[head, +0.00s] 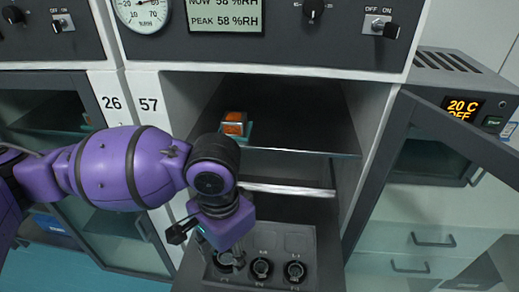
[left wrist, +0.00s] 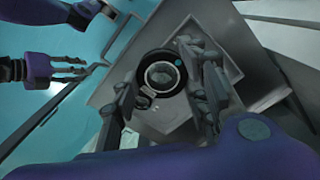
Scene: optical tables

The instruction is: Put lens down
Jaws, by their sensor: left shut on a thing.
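My left gripper (head: 222,250) reaches down over the front left of a dark grey tray (head: 299,243). In the left wrist view its two fingers (left wrist: 163,92) are closed on either side of a lens (left wrist: 163,76), a clear disc in a black round mount. The head view shows round black-mounted parts in a row on the tray, a middle one (head: 262,268) and a right one (head: 295,271). The fingers partly hide the left place, and I cannot tell whether the held lens touches the tray. My right gripper (left wrist: 72,68) shows small at the left of the left wrist view.
An orange-and-silver block (head: 234,124) sits on a glass shelf (head: 300,151) inside the open cabinet above the tray. An open door (head: 440,135) stands at the right. Panels with a dial and humidity display (head: 223,13) are above. Cabinet 26 is at the left.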

